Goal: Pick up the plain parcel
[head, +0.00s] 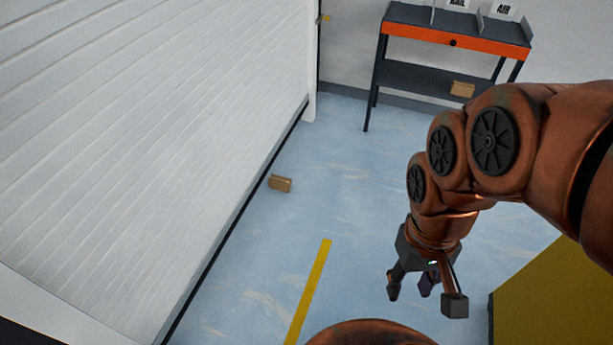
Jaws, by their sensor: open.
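A small brown parcel (280,184) lies on the blue floor close to the foot of the white shutter; I make out no label on it at this size. A second tan parcel (462,89) sits on the lower shelf of the bench at the back right; its markings are also too small to tell. I cannot tell which of them is the plain one. My gripper (427,295) hangs fingers down at the lower right. It is open and empty, apart from both parcels, nearer to me and right of the floor parcel.
A white ribbed shutter (150,120) fills the left side. The dark bench with an orange front (455,42) carries signs reading RAIL or similar and AIR. A yellow block (555,300) stands at the lower right. A yellow line (308,290) marks otherwise clear floor.

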